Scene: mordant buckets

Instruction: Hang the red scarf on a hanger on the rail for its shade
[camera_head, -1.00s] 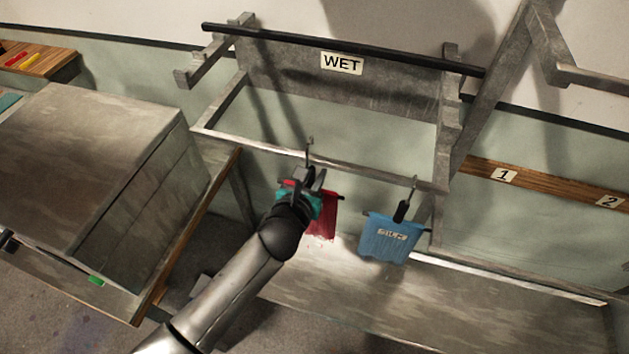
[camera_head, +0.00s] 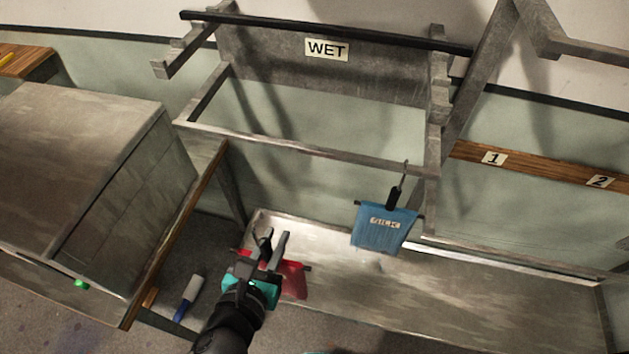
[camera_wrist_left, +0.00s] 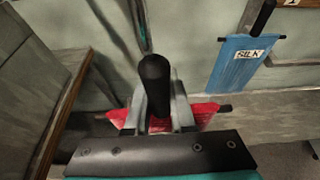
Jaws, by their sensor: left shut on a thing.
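My left gripper (camera_head: 272,243) is shut on the black hanger handle (camera_wrist_left: 155,85). The red scarf (camera_head: 293,281) hangs from that hanger, partly hidden by the gripper; its red cloth also shows in the left wrist view (camera_wrist_left: 204,112). In the head view they appear below the front bar (camera_head: 310,152) of the grey rack, clear of it, over the left end of the metal trough. The rack carries a WET sign (camera_head: 326,49). My right gripper is not in view.
A blue scarf marked SILK (camera_head: 384,232) hangs from the right part of the front bar. A metal trough (camera_head: 480,292) lies below. A grey box-like cabinet (camera_head: 75,165) stands left. A wooden strip (camera_head: 545,168) with labels 1 and 2 runs right.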

